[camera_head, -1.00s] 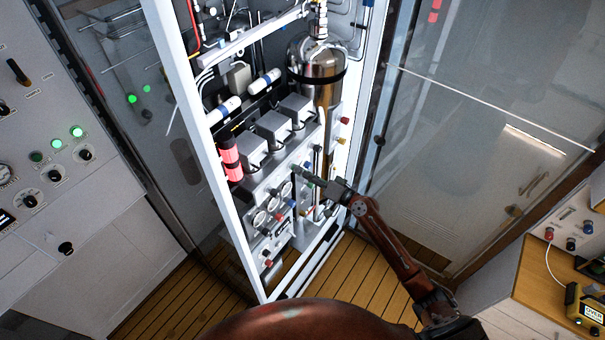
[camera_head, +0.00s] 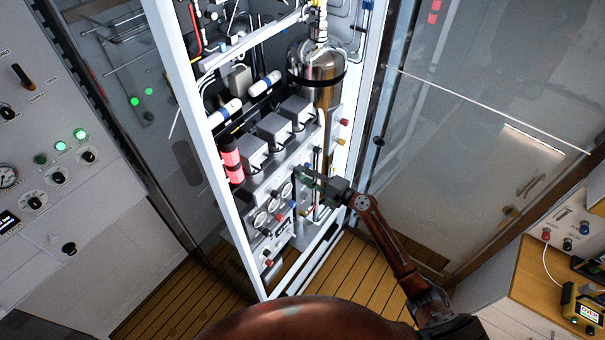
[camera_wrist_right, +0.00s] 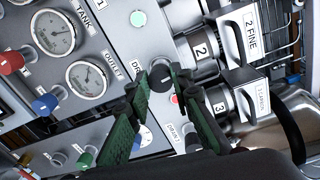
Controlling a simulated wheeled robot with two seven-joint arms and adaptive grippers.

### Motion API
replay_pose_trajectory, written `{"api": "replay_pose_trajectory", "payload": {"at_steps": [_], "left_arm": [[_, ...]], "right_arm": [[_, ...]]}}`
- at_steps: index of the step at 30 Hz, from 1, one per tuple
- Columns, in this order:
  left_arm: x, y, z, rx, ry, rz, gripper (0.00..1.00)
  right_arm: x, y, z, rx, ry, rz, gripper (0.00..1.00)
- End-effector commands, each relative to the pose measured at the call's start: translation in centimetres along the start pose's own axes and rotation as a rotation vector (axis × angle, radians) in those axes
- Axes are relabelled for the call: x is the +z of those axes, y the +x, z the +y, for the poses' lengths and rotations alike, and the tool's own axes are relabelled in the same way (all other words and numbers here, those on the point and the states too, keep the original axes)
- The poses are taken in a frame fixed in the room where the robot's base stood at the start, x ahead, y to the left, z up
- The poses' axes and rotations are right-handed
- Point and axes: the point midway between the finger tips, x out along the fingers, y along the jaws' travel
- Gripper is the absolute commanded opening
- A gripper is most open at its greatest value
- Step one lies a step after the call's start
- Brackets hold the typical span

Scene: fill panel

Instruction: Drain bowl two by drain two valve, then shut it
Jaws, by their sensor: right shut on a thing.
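In the right wrist view, a round black knob (camera_wrist_right: 162,81) sits on the grey panel beside a partly covered "DRAI…" label; it appears to be the drain two valve. The green fingers of my right gripper (camera_wrist_right: 163,85) are shut on the knob, one on each side. Bowl two (camera_wrist_right: 203,48), a metal cylinder marked 2, is just to the right, under a "2 FINE" label. Its contents cannot be seen. In the head view my right gripper (camera_head: 302,176) reaches into the open cabinet at the panel, hiding the knob. My left gripper is out of view.
Bowl three (camera_wrist_right: 220,101) and a "DRAIN 3" label lie close by. Gauges (camera_wrist_right: 88,79) and a blue knob (camera_wrist_right: 45,104) are left of the fingers. A steel tank (camera_head: 318,72) stands at the cabinet's back. The glass door (camera_head: 480,130) is right of my arm.

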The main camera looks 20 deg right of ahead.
Motion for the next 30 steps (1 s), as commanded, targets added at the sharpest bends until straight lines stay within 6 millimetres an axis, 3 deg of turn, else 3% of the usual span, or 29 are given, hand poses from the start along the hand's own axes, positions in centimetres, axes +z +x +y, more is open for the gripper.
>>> {"api": "replay_pose_trajectory", "payload": {"at_steps": [9, 23, 24, 30], "left_arm": [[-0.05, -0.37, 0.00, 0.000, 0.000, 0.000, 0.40], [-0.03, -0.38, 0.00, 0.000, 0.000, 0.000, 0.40], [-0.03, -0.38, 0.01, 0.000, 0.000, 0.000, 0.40], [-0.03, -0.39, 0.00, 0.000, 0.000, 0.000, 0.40]], "right_arm": [[-0.03, 0.00, 0.02, 0.001, 0.099, -0.004, 0.00], [-0.03, -0.01, 0.08, 0.001, 0.113, -0.004, 0.00], [-0.04, -0.02, 0.07, 0.001, 0.112, -0.004, 0.21], [-0.03, -0.01, 0.06, 0.001, 0.112, -0.004, 0.35]]}}
